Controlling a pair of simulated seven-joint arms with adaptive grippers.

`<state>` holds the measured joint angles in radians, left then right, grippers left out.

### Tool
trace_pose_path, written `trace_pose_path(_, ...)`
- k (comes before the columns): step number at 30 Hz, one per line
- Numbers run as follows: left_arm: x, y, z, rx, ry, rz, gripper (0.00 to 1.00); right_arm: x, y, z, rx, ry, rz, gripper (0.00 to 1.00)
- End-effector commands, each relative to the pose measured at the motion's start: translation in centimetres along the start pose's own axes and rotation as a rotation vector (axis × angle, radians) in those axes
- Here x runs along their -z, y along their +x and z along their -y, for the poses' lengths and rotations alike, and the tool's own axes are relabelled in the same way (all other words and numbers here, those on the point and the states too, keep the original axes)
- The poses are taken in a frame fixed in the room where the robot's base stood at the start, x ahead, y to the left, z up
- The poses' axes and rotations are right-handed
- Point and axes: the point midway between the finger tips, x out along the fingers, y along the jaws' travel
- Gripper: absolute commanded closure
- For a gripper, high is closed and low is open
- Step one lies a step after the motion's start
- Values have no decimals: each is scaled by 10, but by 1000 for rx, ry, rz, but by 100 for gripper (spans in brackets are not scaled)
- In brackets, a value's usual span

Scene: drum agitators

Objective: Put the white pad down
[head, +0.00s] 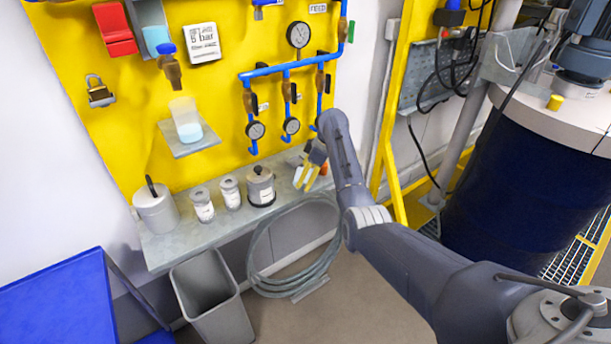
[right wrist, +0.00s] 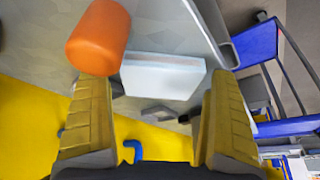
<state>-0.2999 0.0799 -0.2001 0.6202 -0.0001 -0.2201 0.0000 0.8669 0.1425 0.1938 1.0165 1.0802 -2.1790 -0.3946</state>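The white pad (right wrist: 162,78) is a flat white block in the right wrist view. It lies between and just beyond my right fingertips, with a visible gap on each side, and seems to rest on the grey shelf (head: 230,222). My right gripper (right wrist: 157,90) is open with yellow fingers. In the head view my right gripper (head: 311,178) is low over the shelf's right end, with a small white piece showing beside its fingers. My left gripper is in neither view.
An orange cylinder (right wrist: 97,38) stands close by the left finger in the right wrist view. Several jars, including a grey pot (head: 261,186), stand along the shelf. Blue pipes with gauges (head: 291,126) hang above. A grey bin (head: 212,300) and coiled hose (head: 290,275) are below.

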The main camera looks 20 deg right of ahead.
Motion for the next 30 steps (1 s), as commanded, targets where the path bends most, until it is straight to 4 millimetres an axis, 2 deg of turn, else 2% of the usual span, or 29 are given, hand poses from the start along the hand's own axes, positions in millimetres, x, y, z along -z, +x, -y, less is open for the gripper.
trace_pose_path(8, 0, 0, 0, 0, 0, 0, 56, 1, -1, 0, 0, 0, -1, 2)
trace_pose_path(13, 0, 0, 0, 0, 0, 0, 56, 2, -10, 0, -2, 0, -2, 2)
trace_pose_path(30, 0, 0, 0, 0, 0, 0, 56, 2, -98, 0, -3, -2, -2, 2)
